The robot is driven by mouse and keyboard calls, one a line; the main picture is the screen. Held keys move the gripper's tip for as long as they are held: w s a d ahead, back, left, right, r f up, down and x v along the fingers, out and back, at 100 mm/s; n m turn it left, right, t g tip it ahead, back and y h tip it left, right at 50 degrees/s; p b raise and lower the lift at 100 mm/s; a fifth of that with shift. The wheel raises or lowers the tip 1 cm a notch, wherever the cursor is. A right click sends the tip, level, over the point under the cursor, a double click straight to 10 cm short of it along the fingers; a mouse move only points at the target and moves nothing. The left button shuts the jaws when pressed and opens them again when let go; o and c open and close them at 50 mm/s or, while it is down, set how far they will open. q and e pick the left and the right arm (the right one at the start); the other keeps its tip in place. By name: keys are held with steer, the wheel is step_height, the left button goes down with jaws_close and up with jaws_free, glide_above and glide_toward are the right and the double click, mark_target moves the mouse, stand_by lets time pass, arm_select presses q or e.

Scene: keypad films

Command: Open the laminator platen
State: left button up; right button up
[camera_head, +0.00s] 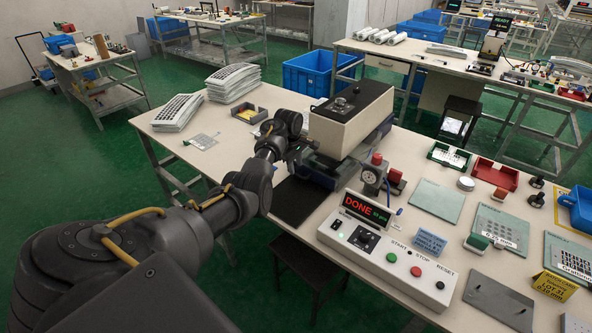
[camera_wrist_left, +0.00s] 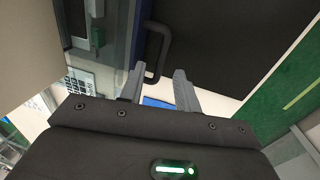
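The laminator (camera_head: 345,122), a beige box with a dark top on a blue-grey base, stands on the near table. A dark flat plate (camera_head: 298,203) lies in front of it. My left gripper (camera_head: 303,152) is at the laminator's left front side. In the left wrist view its two grey fingers (camera_wrist_left: 159,74) are apart. A black loop handle (camera_wrist_left: 157,45) lies just beyond and between the fingertips; I cannot tell whether they touch it. The platen itself is not clearly visible. My right gripper is not in view.
A control box (camera_head: 387,245) with a DONE display and START, STOP and RESET buttons sits right of the dark plate. A gauge (camera_head: 372,176) with a red knob stands close to the laminator.

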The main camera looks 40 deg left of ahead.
mark_target(296, 174)
arm_select(q)
steer(key=shift+w+f, duration=0.2)
steer(key=shift+f, duration=1.35)
jaws_close()
